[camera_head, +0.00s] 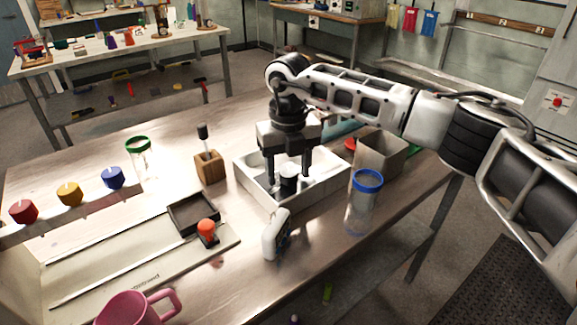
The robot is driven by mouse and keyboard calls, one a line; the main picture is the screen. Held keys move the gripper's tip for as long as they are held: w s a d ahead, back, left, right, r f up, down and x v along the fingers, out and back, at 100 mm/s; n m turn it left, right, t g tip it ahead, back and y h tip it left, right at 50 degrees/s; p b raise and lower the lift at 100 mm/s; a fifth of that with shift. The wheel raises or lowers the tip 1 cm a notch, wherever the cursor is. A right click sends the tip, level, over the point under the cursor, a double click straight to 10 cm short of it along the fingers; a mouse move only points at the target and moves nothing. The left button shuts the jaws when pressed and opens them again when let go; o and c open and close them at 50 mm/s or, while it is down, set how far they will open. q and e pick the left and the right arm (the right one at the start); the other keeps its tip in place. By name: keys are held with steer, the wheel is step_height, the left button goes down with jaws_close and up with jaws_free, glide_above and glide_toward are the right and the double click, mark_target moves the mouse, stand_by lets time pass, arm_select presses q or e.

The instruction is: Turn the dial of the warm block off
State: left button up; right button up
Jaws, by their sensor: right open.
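No part here is clearly marked as the warm block. A dark square block or shallow tray (193,212) lies on a pale board at the centre left. An orange knob-like piece (206,228) on a dark base stands at its near right corner; I cannot read any setting on it. My right gripper (288,174) points down, open, over a white open tray (246,183). Its two fingers stand on either side of a small white jar with a black top (289,187); contact cannot be told. My left gripper is out of view.
A blue-rimmed clear jar (360,206), a white handheld item (275,236) and a grey bin (382,154) stand near the tray. A wooden holder (209,167), a green-rimmed jar (139,158) and a pink mug (130,308) stand left. Red, yellow and blue knobs line the left.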

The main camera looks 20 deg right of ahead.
steer(key=c, duration=1)
steer(key=shift+o, duration=0.2)
